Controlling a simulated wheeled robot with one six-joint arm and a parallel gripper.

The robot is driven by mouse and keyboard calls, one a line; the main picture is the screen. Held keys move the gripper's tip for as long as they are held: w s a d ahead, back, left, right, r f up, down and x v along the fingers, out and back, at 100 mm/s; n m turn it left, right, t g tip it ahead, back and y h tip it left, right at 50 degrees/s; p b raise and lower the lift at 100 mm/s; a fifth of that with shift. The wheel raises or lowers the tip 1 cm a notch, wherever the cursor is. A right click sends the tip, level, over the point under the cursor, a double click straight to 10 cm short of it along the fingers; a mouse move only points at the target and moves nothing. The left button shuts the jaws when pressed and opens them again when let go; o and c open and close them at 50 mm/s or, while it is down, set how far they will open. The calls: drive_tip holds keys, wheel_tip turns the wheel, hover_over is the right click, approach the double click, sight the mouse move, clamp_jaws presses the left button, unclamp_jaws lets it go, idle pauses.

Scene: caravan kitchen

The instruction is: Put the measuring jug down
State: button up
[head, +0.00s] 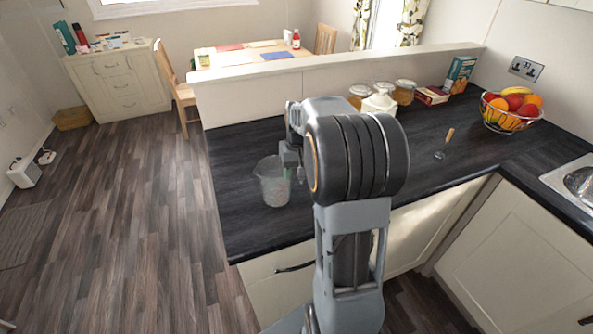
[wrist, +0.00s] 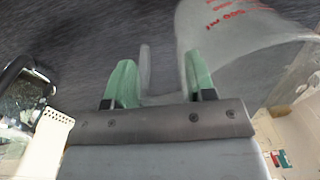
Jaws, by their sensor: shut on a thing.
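The measuring jug (head: 272,184) is clear, with red markings, and appears upright over the left end of the dark worktop (head: 236,222). I cannot tell whether its base touches the worktop. My gripper (head: 290,160) is at the jug's right side, partly hidden by my arm in the head view. In the wrist view the jug (wrist: 235,35) fills the upper right. My gripper's green fingers (wrist: 160,82) are on either side of the jug's translucent handle (wrist: 145,68), shut on it.
Several jars (head: 404,92), a carton (head: 461,74) and a fruit bowl (head: 510,112) stand along the back of the worktop. A wooden-handled utensil (head: 445,143) lies right of my arm. The sink (head: 578,182) is at far right. The worktop around the jug is clear.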

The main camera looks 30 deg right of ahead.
drive_tip(key=shift+f, duration=0.1)
drive_tip(key=o, duration=1.2)
drive_tip(key=shift+o, duration=0.2)
drive_tip(key=r, duration=1.1)
drive_tip(key=shift+s+d+r, duration=0.1)
drive_tip(key=shift+d+r, duration=0.1)
drive_tip(key=shift+d, duration=0.1)
drive_tip(key=s+a+f+n+t, duration=0.1)
drive_tip(key=s+a+f, duration=0.2)
drive_tip(key=s+a, duration=0.4)
drive_tip(key=s+a+f+n+t, duration=0.2)
drive_tip(key=s+a+f, duration=0.1)
drive_tip(key=s+a, duration=0.4)
drive_tip(key=shift+a+f+t+h, duration=0.3)
drive_tip(key=shift+a+f, duration=0.1)
drive_tip(key=shift+a, duration=0.85)
